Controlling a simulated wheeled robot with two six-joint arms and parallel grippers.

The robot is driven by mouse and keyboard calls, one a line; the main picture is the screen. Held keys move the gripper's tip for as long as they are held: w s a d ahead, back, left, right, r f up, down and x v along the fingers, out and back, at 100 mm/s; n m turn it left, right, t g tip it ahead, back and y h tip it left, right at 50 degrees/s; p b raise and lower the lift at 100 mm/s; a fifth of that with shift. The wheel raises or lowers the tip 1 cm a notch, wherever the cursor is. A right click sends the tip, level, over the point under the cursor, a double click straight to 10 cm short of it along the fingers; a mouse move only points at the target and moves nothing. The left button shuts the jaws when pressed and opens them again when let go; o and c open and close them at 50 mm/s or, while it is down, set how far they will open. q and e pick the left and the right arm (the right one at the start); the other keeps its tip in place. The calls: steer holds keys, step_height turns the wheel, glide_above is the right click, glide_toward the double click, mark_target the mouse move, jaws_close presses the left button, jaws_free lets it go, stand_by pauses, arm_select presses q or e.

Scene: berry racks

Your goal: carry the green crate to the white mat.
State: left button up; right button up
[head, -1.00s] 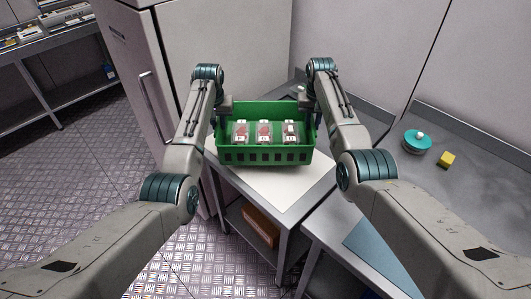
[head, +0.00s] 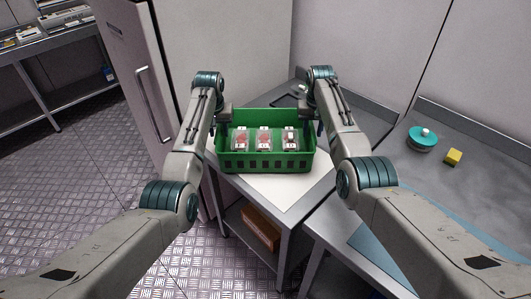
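The green crate (head: 266,163) is in the middle of the head view, with three clear packs of red berries (head: 264,139) inside. It is level and over the white mat (head: 283,191), which shows in front of it on a small metal table. I cannot tell whether the crate touches the mat. My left gripper (head: 223,112) is at the crate's left end and my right gripper (head: 306,111) is at its right end. Both are at rim height. Their fingertips are small and partly hidden, but they appear to hold the crate's ends.
A grey counter (head: 400,165) at right holds a teal round container (head: 422,141) and a yellow block (head: 453,157). A blue mat (head: 375,250) lies at lower right. A brown box (head: 260,228) is on the shelf below. A tall pale cabinet (head: 180,50) stands behind at left.

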arm_select(q)
steer(key=shift+o, duration=0.2)
steer(key=shift+r, duration=0.2)
arm_select(e)
steer(key=shift+o, duration=0.2)
steer(key=shift+r, duration=0.15)
steer(key=shift+r, duration=0.2)
arm_select(q)
step_height(320, 180, up, 12)
steer(key=s, duration=0.2)
arm_select(e)
step_height(320, 180, up, 12)
steer(key=shift+f, duration=0.25)
arm_select(q)
steer(key=shift+f, duration=0.1)
